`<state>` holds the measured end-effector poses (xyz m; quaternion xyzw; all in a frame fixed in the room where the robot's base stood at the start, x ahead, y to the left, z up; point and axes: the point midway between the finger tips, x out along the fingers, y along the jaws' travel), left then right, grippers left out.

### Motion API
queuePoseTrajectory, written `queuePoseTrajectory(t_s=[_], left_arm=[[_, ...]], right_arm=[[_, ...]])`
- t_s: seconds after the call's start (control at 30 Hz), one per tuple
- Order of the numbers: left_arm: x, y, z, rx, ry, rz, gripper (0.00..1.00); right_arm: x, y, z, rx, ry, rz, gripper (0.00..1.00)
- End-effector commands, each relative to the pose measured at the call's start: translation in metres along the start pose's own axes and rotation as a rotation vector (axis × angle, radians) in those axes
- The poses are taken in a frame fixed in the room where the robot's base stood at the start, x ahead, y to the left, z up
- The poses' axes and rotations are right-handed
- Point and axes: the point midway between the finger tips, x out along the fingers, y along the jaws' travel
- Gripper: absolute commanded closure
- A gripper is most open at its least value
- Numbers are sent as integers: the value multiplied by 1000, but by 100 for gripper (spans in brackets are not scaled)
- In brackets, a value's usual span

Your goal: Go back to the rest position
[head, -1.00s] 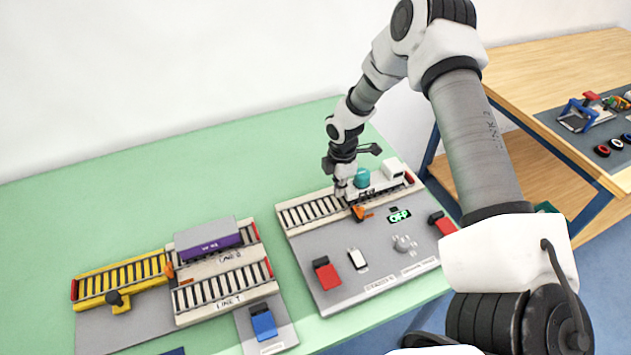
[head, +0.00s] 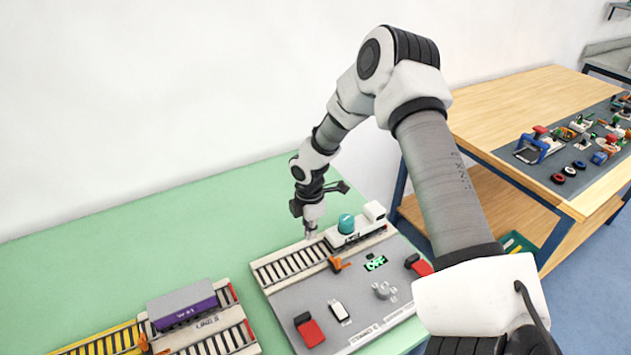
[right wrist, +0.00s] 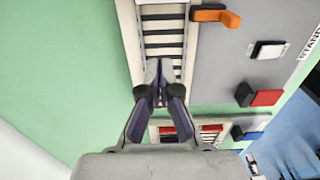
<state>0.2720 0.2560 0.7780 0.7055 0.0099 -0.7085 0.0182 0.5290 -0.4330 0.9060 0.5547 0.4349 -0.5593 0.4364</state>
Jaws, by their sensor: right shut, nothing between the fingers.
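My right gripper (head: 311,232) is shut and empty. In the head view it points down over the track (head: 290,262) of the grey track board, just left of the white locomotive with a teal dome (head: 352,226). In the right wrist view the closed fingertips (right wrist: 160,80) show above the same track (right wrist: 163,40), with the orange lever (right wrist: 215,16) to their right. I cannot tell the exact height of the fingertips over the rails. My left gripper is not in view.
A purple and grey wagon (head: 183,305) stands on the left track board. Red switches (head: 309,330), a white switch (head: 339,311) and a lit green display (head: 375,263) sit on the grey board. A wooden table (head: 520,105) with small parts stands right. The green table is clear behind the boards.

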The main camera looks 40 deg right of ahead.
Motion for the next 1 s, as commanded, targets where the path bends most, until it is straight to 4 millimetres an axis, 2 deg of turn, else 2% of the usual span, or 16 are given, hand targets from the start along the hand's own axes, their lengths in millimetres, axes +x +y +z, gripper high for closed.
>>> queuePoseTrajectory(t_s=[0.1, 0.23, 0.33, 0.6, 0.67, 0.9, 1.0], left_arm=[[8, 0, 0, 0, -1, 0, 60], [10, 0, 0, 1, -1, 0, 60], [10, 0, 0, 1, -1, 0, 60], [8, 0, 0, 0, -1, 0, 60], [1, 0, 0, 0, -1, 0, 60], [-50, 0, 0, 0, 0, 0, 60], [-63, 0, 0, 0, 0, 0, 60]], right_arm=[[-29, 0, 0, 0, 2, 3, 100], [-50, 0, 0, 0, 1, 1, 100], [-58, 0, 0, 0, 1, -1, 100], [-61, -1, 0, 0, 0, -2, 100], [-68, -1, 0, 0, 0, -2, 100], [-118, 0, 0, 0, 0, -1, 100], [-131, -1, 0, 0, 0, -2, 100]])
